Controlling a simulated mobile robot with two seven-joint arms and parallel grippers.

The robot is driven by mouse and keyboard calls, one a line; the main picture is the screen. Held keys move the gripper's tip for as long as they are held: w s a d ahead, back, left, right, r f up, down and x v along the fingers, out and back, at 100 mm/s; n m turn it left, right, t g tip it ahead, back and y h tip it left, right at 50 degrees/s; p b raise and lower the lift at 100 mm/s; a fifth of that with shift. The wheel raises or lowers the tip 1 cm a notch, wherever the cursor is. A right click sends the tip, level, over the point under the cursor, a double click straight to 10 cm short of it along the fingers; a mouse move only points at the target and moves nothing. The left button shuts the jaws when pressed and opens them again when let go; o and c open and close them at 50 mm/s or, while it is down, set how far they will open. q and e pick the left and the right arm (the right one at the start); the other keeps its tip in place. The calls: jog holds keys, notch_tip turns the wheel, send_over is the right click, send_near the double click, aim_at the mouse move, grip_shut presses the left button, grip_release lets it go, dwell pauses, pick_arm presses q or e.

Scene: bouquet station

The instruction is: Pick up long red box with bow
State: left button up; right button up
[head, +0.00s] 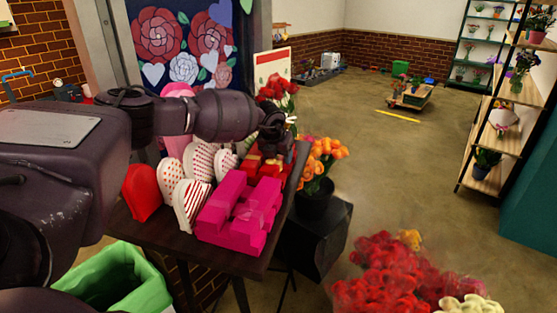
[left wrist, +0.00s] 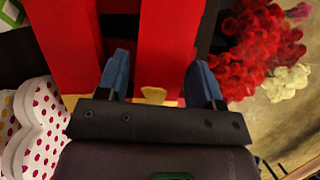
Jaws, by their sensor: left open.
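Long red boxes with gold bows (head: 253,164) lie on the dark table behind the pink boxes. My left gripper (head: 277,145) is over them at the table's right side and partly hides them. In the left wrist view, my open left gripper (left wrist: 162,78) has its two blue fingers on either side of one long red box (left wrist: 168,42). A gold piece of bow (left wrist: 153,94) shows between the fingers near the palm. Another long red box (left wrist: 66,40) lies to the left of the left finger. Whether the fingers touch the box is not clear. My right gripper is not in view.
Bright pink boxes (head: 242,212) and several heart-shaped boxes (head: 190,203) crowd the dark table (head: 160,236). Orange flowers (head: 322,158) stand in a dark pot just right of the table. Red flowers (head: 395,275) are at the front right. Open floor (head: 400,160) lies beyond.

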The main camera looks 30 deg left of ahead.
pick_arm(q)
jog(key=shift+c, duration=0.2)
jog(key=c, duration=0.7)
